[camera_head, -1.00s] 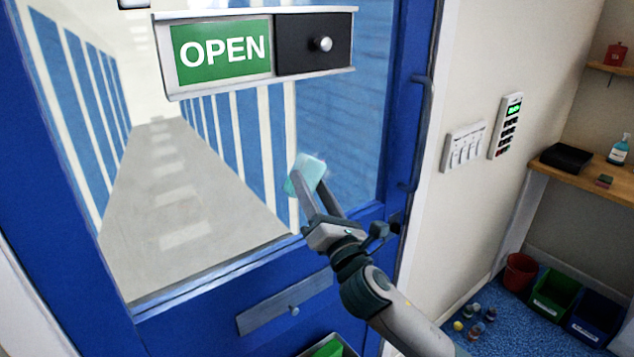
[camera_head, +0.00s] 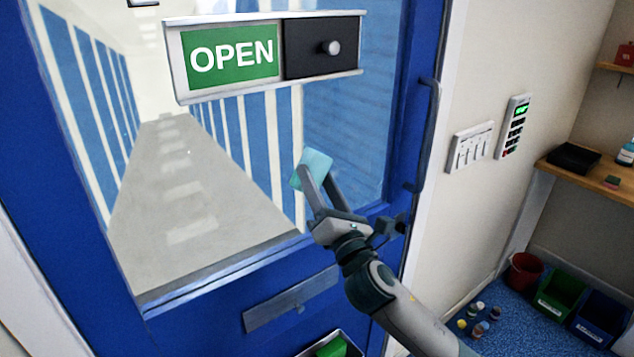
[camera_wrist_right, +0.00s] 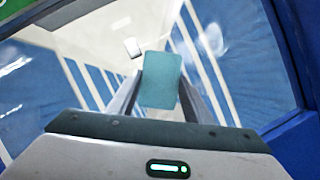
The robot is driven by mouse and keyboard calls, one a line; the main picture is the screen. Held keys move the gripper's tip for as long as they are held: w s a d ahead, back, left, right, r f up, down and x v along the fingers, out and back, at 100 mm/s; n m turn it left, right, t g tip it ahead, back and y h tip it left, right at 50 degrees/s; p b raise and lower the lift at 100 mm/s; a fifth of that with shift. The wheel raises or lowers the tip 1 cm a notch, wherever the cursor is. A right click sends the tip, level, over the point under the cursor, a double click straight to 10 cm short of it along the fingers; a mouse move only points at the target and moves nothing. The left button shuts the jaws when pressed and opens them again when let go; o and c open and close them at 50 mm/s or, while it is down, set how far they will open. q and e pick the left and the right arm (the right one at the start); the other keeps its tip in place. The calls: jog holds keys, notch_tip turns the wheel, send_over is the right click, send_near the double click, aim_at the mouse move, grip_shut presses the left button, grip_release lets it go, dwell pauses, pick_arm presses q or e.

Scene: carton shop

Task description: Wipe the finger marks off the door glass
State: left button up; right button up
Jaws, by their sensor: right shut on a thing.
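The blue door has a large glass pane (camera_head: 240,185), with a striped corridor showing through it. My right gripper (camera_head: 317,190) is shut on a pale teal cloth or sponge (camera_head: 311,170), held at the lower right part of the glass. In the wrist view the teal piece (camera_wrist_right: 161,80) sits between the fingertips, in front of the pane. I cannot tell whether it touches the glass. Faint pale smudges (camera_wrist_right: 212,40) show on the glass to its right in the wrist view. In the head view no clear finger marks stand out. My left gripper is not in view.
An OPEN sign (camera_head: 234,55) with a dark knobbed slider crosses the upper glass. A vertical door handle (camera_head: 427,135) stands right of the pane. A tray with something green (camera_head: 331,347) is below. Switches (camera_head: 470,147) and a keypad (camera_head: 513,127) are on the right wall.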

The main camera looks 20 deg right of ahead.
jog(key=d, duration=0.2)
jog(key=w+d, duration=0.1)
jog(key=shift+w+d, duration=0.2)
jog(key=shift+d, duration=0.2)
jog(key=shift+d, duration=0.1)
dwell(0.5)
jog(key=shift+w+d, duration=0.35)
jog(key=shift+d, duration=0.55)
jog(key=shift+w+d, duration=0.35)
jog(key=shift+d, duration=0.55)
jog(key=shift+s, duration=0.15)
jog(key=shift+s+d+p, duration=0.2)
jog(key=shift+s+d, duration=0.1)
jog(key=shift+s, duration=0.6)
jog(key=shift+s+d+p, duration=0.25)
jog(key=shift+s+d, duration=0.1)
jog(key=shift+s, duration=0.55)
jog(key=shift+s+d+p, duration=0.2)
jog(key=shift+s+d, duration=0.1)
jog(key=shift+s, duration=0.6)
